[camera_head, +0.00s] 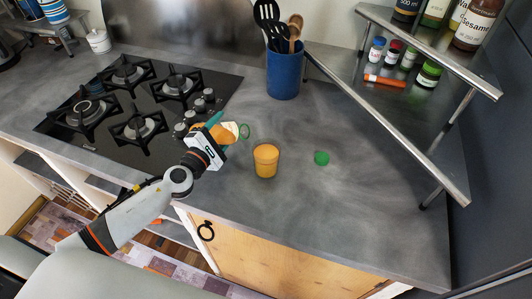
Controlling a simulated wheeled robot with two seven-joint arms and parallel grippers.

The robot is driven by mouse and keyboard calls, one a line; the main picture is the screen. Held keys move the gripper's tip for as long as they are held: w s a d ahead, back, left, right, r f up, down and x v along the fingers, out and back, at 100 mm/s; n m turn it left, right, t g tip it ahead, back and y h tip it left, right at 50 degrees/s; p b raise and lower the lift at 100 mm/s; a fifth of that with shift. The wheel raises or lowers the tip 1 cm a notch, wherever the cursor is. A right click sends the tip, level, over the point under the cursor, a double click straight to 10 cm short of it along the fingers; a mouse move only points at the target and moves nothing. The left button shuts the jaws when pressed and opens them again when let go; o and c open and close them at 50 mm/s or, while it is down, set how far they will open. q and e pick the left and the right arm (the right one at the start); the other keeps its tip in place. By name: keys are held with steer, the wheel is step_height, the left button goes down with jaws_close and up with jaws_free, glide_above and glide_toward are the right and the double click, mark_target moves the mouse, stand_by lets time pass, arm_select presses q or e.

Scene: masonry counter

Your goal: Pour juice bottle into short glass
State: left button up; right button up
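A short glass (266,161) stands upright on the grey counter and holds orange juice. My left gripper (217,131) is up and to the left of the glass, shut on the juice bottle (229,129). The bottle lies nearly on its side, with orange juice toward its left end. Its open mouth with a green ring points right, apart from the glass. The gripper hides part of the bottle. A green cap (321,158) lies on the counter to the right of the glass. My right gripper is not in view.
A black gas hob (110,135) with several burners lies to the left. A blue utensil holder (284,78) stands behind the glass. A metal shelf (400,115) with jars and bottles stands at the right. The counter in front of the glass is clear.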

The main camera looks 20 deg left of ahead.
mark_target(228, 123)
arm_select(q)
steer(key=shift+s+d+r+n+p, duration=0.1)
steer(key=shift+d+r+n+p, duration=0.2)
steer(key=shift+r+n+p, duration=0.25)
steer(key=n, duration=0.1)
steer(key=d+r+n+p, duration=0.1)
steer(key=shift+d+r+n, duration=0.15)
steer(key=shift+r+n, duration=0.15)
steer(key=shift+n, duration=0.05)
steer(key=shift+d+r+n+p, duration=0.25)
steer(key=shift+n+p, duration=0.2)
steer(key=shift+n, duration=0.35)
steer(key=shift+a+n, duration=0.15)
steer(key=shift+n, duration=0.55)
steer(key=n, duration=0.3)
steer(key=shift+n, duration=0.4)
steer(key=shift+f+n+b, duration=0.2)
steer(key=shift+n+b, duration=0.2)
steer(key=shift+n, duration=0.6)
steer(key=shift+d, duration=0.2)
